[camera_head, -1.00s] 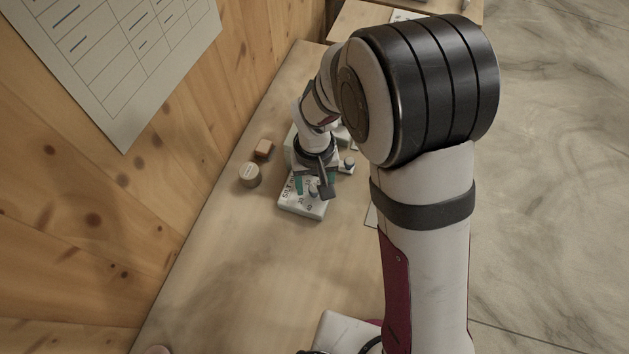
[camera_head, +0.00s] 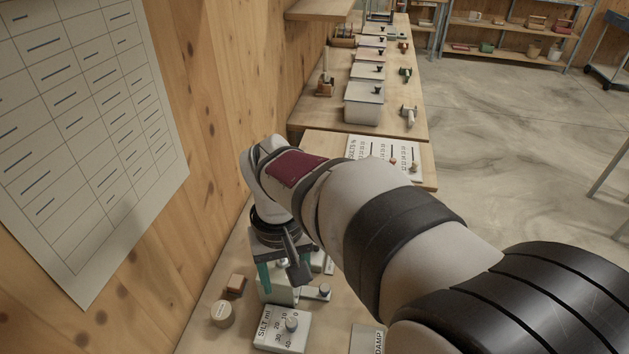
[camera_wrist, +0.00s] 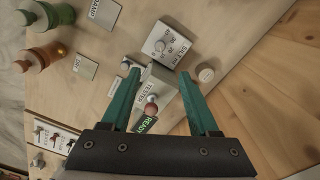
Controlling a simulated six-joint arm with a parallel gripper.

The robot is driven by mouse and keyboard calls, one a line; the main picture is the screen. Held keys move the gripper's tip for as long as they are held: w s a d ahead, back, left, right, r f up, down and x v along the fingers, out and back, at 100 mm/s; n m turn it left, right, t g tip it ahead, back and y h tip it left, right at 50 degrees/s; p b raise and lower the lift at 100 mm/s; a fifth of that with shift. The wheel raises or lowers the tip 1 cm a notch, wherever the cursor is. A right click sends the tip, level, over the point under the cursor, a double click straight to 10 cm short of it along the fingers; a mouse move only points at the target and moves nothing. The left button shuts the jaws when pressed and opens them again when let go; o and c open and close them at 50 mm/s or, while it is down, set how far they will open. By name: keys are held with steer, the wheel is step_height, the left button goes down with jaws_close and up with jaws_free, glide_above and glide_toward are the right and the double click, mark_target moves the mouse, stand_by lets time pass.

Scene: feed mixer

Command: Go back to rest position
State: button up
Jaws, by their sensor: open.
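My gripper (camera_head: 275,278) is open, with teal fingers pointing down above the workbench. A grey tester (camera_wrist: 157,90) with a red knob and a green READY sign lies below the fingers. In the head view the gripper partly hides it.
A round wooden piece (camera_head: 222,314) and a small wooden block (camera_head: 235,284) lie left of the box, near the wall. Green and orange jars (camera_wrist: 50,50) stand in the wrist view. A results board (camera_head: 385,152) and another bench with bins (camera_head: 364,104) lie beyond. Open floor is right.

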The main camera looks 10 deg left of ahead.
steer(key=s+d+r+m, duration=0.3)
steer(key=s+d+m, duration=0.2)
steer(key=d, duration=0.6)
steer(key=s+d+f+m+y, duration=0.1)
steer(key=s+d+f+m, duration=0.1)
steer(key=s+d+m, duration=0.4)
steer(key=s, duration=0.4)
steer(key=shift+s+d+y, duration=0.4)
steer(key=shift+f, duration=0.1)
